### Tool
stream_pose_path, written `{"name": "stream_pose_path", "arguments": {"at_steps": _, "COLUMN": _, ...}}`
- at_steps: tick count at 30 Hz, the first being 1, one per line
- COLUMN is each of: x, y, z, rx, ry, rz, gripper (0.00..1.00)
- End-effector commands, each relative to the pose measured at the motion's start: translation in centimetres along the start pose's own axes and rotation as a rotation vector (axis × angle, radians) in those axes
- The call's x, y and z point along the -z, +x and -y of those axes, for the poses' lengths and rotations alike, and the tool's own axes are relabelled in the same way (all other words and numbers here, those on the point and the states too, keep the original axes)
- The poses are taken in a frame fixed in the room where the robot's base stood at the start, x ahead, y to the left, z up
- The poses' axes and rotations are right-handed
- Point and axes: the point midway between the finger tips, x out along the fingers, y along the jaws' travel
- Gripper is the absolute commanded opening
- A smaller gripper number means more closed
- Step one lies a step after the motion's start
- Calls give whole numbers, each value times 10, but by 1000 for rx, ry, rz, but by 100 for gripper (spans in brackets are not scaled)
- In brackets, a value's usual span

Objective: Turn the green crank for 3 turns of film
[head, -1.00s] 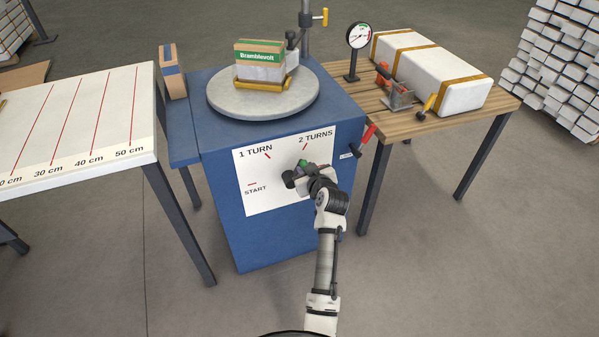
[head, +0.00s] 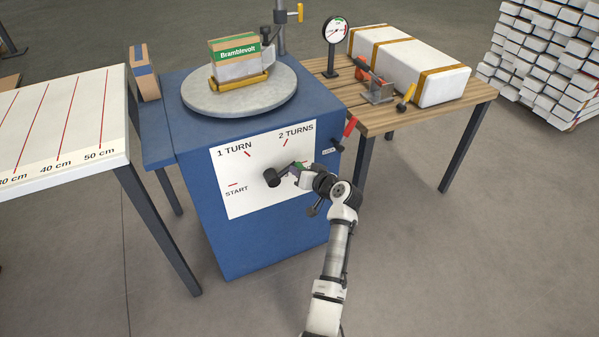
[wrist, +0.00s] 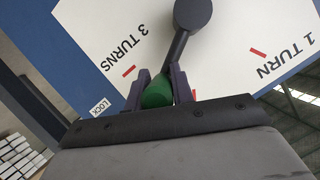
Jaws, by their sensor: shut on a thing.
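The green crank's dark hub (head: 272,178) sits on the white dial panel (head: 228,205) of the blue cabinet. Its arm points right and slightly up, between the 2 TURNS mark (head: 285,142) and the right side of the dial. My gripper (head: 297,168) is at the crank's outer end. In the wrist view, its fingers are closed around the green handle (wrist: 157,92), with the dark crank arm (wrist: 177,45) leading to the hub. The 3 TURNS label (wrist: 140,46) shows there; my gripper hides it in the head view.
A round grey turntable (head: 210,105) on top carries a Bramblevolt box (head: 235,60). A red lever (head: 350,126) by the LOCK label (head: 328,150) is close right of my gripper. A wooden bench (head: 440,112) stands right, a white ruled table (head: 110,150) left.

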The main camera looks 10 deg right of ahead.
Motion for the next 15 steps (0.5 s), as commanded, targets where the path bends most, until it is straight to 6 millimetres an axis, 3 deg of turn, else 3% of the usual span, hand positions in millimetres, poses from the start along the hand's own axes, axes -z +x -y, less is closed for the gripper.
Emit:
{"name": "stream_pose_path", "arguments": {"at_steps": 13, "x": 3, "y": 0, "z": -1, "rx": 0, "ry": 7, "rz": -9, "gripper": 0}}
{"name": "stream_pose_path", "arguments": {"at_steps": 14, "x": 3, "y": 0, "z": -1, "rx": 0, "ry": 7, "rz": -9, "gripper": 26}}
{"name": "stream_pose_path", "arguments": {"at_steps": 15, "x": 3, "y": 0, "z": -1, "rx": 0, "ry": 7, "rz": -8, "gripper": 31}}
